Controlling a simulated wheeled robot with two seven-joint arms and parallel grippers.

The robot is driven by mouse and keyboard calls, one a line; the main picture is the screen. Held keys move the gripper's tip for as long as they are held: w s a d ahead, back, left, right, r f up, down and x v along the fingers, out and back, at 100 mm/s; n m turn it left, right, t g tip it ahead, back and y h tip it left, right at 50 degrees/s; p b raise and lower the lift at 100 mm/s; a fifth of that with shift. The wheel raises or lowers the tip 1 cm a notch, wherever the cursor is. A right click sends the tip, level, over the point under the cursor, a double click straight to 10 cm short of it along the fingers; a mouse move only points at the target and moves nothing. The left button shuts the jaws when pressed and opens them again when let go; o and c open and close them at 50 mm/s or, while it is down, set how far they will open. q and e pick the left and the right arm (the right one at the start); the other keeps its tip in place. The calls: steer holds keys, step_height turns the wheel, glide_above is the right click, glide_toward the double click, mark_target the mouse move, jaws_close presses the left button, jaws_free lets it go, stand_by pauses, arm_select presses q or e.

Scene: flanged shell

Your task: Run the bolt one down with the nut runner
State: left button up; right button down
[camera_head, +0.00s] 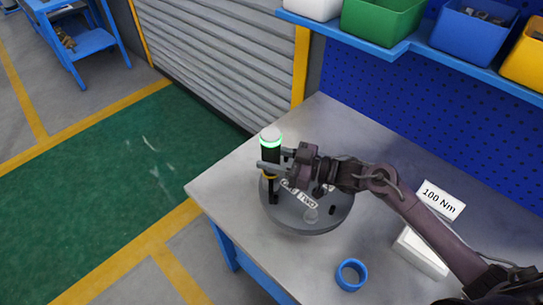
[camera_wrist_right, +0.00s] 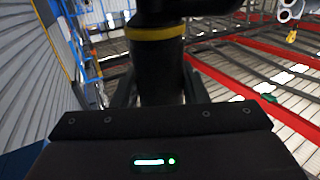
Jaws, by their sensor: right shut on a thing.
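The nut runner (camera_head: 271,146) is a dark upright cylinder with a glowing green ring, a white cap and a yellow band. My right gripper (camera_head: 272,165) is shut around its body, and the wrist view shows the black body and yellow band (camera_wrist_right: 155,32) between the fingers. The tool's lower end is over the left edge of the grey round flanged shell (camera_head: 315,226), beside the ONE label (camera_head: 289,186). Bolt one is hidden under or behind the tool, and I cannot tell whether they touch. A TWO label (camera_head: 308,201) is to the right. My left gripper is out of view.
The shell sits on a grey metal bench (camera_head: 240,185). A blue ring (camera_head: 351,275) lies in front, with a white block (camera_head: 420,255) and a "100 Nm" card (camera_head: 441,199) to the right. Coloured bins (camera_head: 383,20) stand on a shelf above. The bench's left corner is clear.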

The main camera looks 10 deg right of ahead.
mark_target(273, 140)
steer(key=shift+w+d+r+p, duration=0.1)
steer(key=shift+w+r+p, duration=0.1)
steer(key=shift+r, duration=0.35)
steer(key=shift+w+d+r+p, duration=0.1)
steer(key=shift+w+r+p, duration=0.1)
steer(key=shift+r, duration=0.35)
steer(key=shift+s+r+p, duration=0.15)
steer(key=shift+r+p, duration=0.85)
steer(key=shift+r, duration=0.1)
steer(key=shift+a+r+p, duration=0.1)
steer(key=shift+r+p, duration=0.75)
steer(key=shift+r, duration=0.05)
steer(key=shift+s, duration=0.1)
